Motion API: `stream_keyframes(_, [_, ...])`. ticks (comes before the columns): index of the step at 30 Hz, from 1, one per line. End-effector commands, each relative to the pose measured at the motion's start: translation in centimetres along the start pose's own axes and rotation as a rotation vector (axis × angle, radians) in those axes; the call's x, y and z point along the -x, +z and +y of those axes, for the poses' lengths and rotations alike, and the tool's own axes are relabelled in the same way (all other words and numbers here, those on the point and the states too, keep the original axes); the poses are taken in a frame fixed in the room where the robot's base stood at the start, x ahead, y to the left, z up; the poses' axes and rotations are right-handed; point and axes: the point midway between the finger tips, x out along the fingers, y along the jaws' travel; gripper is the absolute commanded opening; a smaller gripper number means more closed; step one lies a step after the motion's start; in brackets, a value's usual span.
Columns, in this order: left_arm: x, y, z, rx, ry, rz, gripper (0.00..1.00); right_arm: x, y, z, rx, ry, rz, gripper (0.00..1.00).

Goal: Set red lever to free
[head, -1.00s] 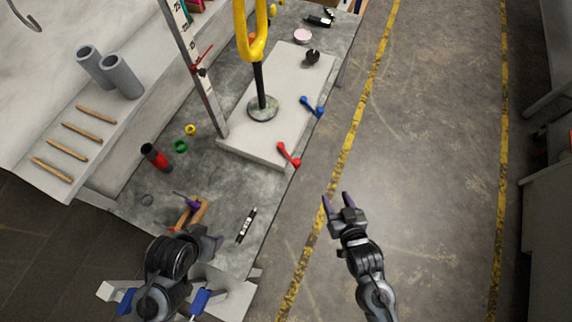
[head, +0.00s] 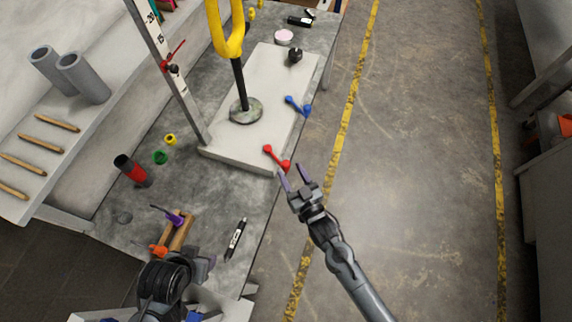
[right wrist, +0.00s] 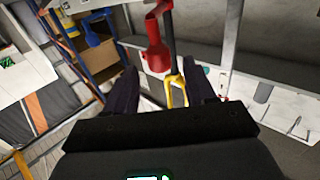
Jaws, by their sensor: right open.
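The red lever (head: 276,158) sits on the near edge of the pale block (head: 222,150), with its knob end toward the floor side. The blue lever (head: 297,106) is farther back on the same edge. My right gripper (head: 292,178) is open and empty, just in front of the red lever and apart from it. In the right wrist view the red lever (right wrist: 157,45) shows ahead, above and between the open fingers. The blue lever (right wrist: 97,36) is to its left there. My left gripper (head: 200,262) is low over the bench's near end; its fingers are not clear.
A yellow fork on a black post (head: 240,85) and an upright scale (head: 165,65) stand at the block. A red-black cylinder (head: 132,170), green ring (head: 160,157), wooden-handled tool (head: 180,232) and marker (head: 235,240) lie on the bench. Floor to the right is clear.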

Motion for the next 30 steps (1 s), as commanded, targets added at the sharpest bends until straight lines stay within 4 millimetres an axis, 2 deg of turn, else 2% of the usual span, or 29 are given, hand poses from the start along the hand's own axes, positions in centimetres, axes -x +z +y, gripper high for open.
stream_keyframes(3, [-0.8, 0.2, 0.1, 0.003, 0.002, 0.000, 0.56, -1.8, 0.1, 0.0, 0.000, 0.000, 0.002, 0.55])
stream_keyframes(9, [-1.3, 0.3, 0.3, 0.011, 0.008, 0.001, 0.56, -3.7, 0.1, 0.0, 0.000, 0.000, 0.000, 0.55])
stream_keyframes(21, [-1.4, 0.4, 0.3, 0.010, 0.008, 0.001, 0.56, -4.2, 0.0, 0.0, 0.000, -0.001, -0.001, 0.55])
stream_keyframes(23, [-1.4, 0.4, 0.3, 0.009, 0.007, 0.001, 0.56, -4.2, 0.0, 0.0, 0.000, -0.001, -0.001, 0.48])
stream_keyframes(30, [-1.4, 0.5, 0.1, 0.001, 0.001, 0.000, 0.56, -4.2, 0.0, 0.0, 0.000, 0.000, -0.001, 0.12])
